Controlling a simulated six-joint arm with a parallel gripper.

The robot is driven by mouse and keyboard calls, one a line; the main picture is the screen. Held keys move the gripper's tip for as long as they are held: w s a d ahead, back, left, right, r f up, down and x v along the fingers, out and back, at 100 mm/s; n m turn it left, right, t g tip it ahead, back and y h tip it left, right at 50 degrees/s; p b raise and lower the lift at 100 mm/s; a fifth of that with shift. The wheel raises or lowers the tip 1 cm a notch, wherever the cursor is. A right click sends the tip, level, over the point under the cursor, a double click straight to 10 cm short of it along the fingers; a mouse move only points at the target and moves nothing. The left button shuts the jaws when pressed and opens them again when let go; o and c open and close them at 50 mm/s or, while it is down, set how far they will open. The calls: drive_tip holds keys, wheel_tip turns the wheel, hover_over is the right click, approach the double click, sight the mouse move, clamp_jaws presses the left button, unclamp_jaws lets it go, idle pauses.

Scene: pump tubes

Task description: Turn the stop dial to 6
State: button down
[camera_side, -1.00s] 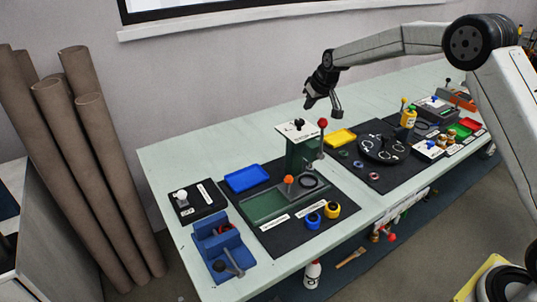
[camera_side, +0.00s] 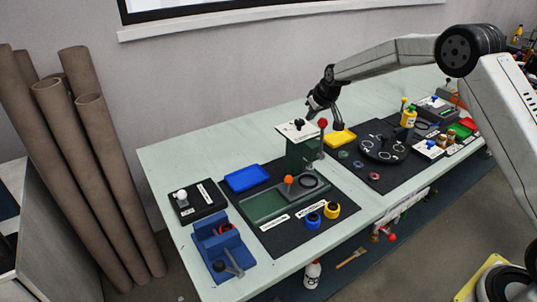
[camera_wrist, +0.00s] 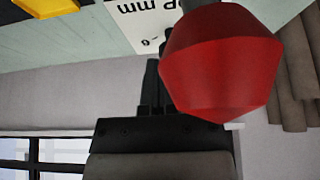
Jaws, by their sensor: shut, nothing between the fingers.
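The stop dial is a small black knob (camera_side: 298,124) on the white plate (camera_side: 285,131) atop the green press (camera_side: 299,155). Its pointer's setting is too small to read. My gripper (camera_side: 339,126) is shut and empty, right of the plate and apart from the dial, close to the red ball of the press lever (camera_side: 323,123). In the wrist view, the red ball (camera_wrist: 220,65) fills the upper middle and covers part of the plate (camera_wrist: 140,20), whose printing is upside down. My shut fingers (camera_wrist: 151,75) show left of the ball. The dial itself is not seen there.
A yellow tray (camera_side: 340,139) lies below and right of my gripper, and a blue tray (camera_side: 247,178) left of the press. An orange knob (camera_side: 288,180) stands before the press. A black round plate (camera_side: 383,148) is farther right. The table's back left is clear.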

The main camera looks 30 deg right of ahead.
drive_tip(key=shift+f, duration=1.25)
drive_tip(key=shift+w+a, duration=0.2)
drive_tip(key=shift+w, duration=0.1)
drive_tip(key=shift+s+a, duration=0.15)
drive_tip(key=shift+a, duration=0.4)
idle(0.5)
drive_tip(key=shift+a, duration=0.5)
idle(0.6)
drive_tip(key=shift+s+a, duration=0.15)
drive_tip(key=shift+s, duration=0.1)
drive_tip(key=shift+r, duration=0.15)
drive_tip(key=shift+r, duration=2.9)
